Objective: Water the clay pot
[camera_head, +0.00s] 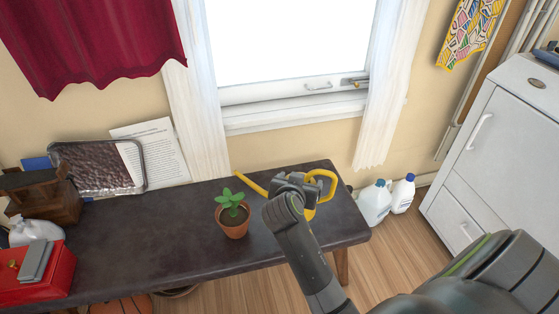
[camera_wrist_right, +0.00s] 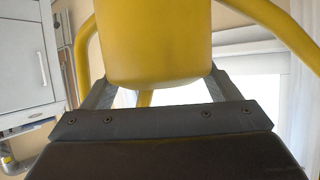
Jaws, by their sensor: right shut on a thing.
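The clay pot (camera_head: 232,224) stands upright on the dark bench, with a small green plant (camera_head: 231,200) in dark soil. My right gripper (camera_head: 300,184) is to the right of the pot, over the bench's right end. It is shut on a yellow watering can (camera_head: 323,180), whose spout (camera_head: 250,184) points left, behind the pot. In the right wrist view the can's yellow body (camera_wrist_right: 155,45) fills the space between the fingers of my right gripper (camera_wrist_right: 153,95). My arm and gripper hide much of the can in the head view. My left gripper is not in view.
The dark bench (camera_head: 150,225) has free room left of the pot. A red box (camera_head: 30,280), a wooden box (camera_head: 40,198) and a framed tray (camera_head: 100,167) crowd its left end. White jugs (camera_head: 375,203) stand on the floor right of the bench. A window (camera_head: 290,95) is behind.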

